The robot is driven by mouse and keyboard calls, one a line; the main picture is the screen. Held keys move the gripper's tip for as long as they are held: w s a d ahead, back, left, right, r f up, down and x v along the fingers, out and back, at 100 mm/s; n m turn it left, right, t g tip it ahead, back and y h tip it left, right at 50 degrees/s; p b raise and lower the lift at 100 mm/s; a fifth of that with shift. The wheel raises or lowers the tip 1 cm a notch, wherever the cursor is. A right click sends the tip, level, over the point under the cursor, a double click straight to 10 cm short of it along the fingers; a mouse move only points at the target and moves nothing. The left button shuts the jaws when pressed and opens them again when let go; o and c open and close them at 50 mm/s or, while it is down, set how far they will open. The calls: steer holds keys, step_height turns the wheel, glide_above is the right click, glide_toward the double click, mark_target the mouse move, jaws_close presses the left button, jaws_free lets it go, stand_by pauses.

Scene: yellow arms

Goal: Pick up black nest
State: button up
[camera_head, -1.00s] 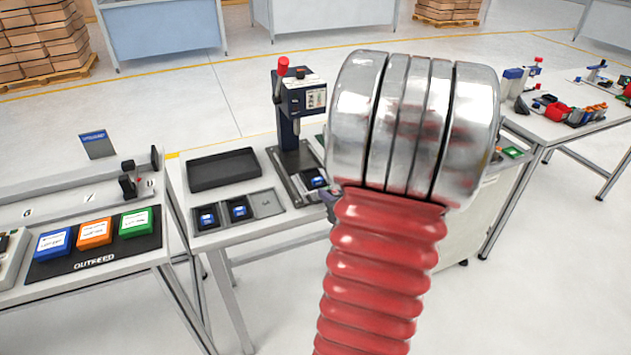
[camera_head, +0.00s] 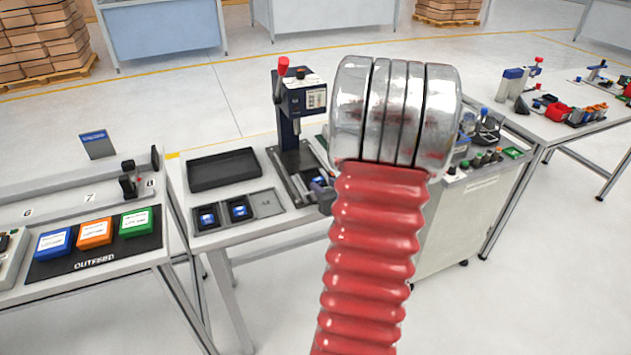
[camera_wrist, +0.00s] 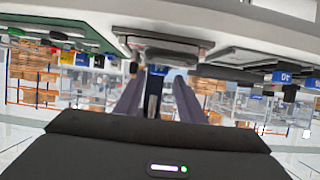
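Two black nests, the left nest (camera_head: 206,228) and the right nest (camera_head: 240,222), sit side by side on the near part of the middle table, each holding a blue-topped part. Another dark holder with a blue part lies at the foot of the blue press (camera_head: 291,130); my arm partly hides that area.
An empty black tray (camera_head: 224,185) lies behind the nests. A grey plate (camera_head: 266,203) sits right of them. The outfeed table (camera_head: 20,290) with blue, orange and green boxes stands at left. A cart (camera_head: 455,235) with bottles stands behind my arm.

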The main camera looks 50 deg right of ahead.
mark_target(319, 180)
steer(key=shift+x, duration=2.2)
steer(key=shift+d, duration=0.15)
steer(key=shift+c, duration=0.5)
steer(key=shift+r, duration=0.1)
jaws_close()
step_height(319, 180, up, 10)
